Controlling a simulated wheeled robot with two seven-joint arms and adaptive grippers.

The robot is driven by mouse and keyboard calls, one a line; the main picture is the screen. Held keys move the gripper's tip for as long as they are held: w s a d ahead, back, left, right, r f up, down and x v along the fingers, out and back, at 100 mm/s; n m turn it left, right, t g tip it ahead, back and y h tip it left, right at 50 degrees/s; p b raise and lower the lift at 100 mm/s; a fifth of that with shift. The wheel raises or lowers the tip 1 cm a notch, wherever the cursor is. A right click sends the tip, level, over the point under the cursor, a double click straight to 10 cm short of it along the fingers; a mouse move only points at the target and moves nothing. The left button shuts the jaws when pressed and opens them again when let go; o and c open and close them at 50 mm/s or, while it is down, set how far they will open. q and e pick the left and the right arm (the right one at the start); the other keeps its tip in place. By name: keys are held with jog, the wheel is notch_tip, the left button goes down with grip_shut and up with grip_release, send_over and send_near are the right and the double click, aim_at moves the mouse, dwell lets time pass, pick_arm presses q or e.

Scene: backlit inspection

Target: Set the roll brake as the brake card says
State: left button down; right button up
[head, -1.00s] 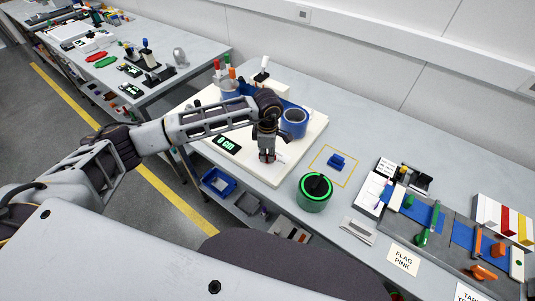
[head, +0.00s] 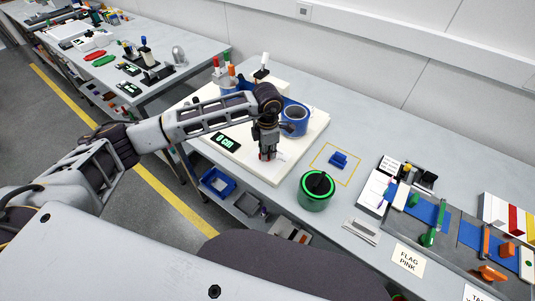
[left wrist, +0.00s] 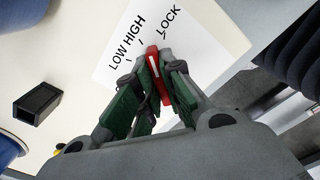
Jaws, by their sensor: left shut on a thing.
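My left gripper (head: 266,154) reaches down over the front of the white board (head: 312,125). In the left wrist view its green-padded fingers (left wrist: 155,88) are shut on a red brake lever (left wrist: 158,70) with a white line. The lever rises from a white dial plate (left wrist: 170,38) marked LOW, HIGH and LOCK. Its visible end lies between the HIGH and LOCK ticks. The fingers hide its lower part. I cannot pick out the brake card for sure; a small white card (head: 390,166) has print too small to read. My right gripper is out of view.
Blue rolls (head: 294,120) stand just behind the gripper. A green-rimmed canister (head: 316,189) stands to the right. A FLAG PINK card (head: 408,260) lies near the front edge.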

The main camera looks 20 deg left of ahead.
pick_arm(q)
jog(key=shift+n+b, duration=0.4)
jog(key=shift+n, duration=1.2)
jog(key=c, duration=1.5)
grip_release()
jog(key=shift+c, duration=0.2)
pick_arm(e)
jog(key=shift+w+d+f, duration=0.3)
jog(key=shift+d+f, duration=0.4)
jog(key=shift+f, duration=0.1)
pick_arm(q)
notch_tip(320, 180, up, 12)
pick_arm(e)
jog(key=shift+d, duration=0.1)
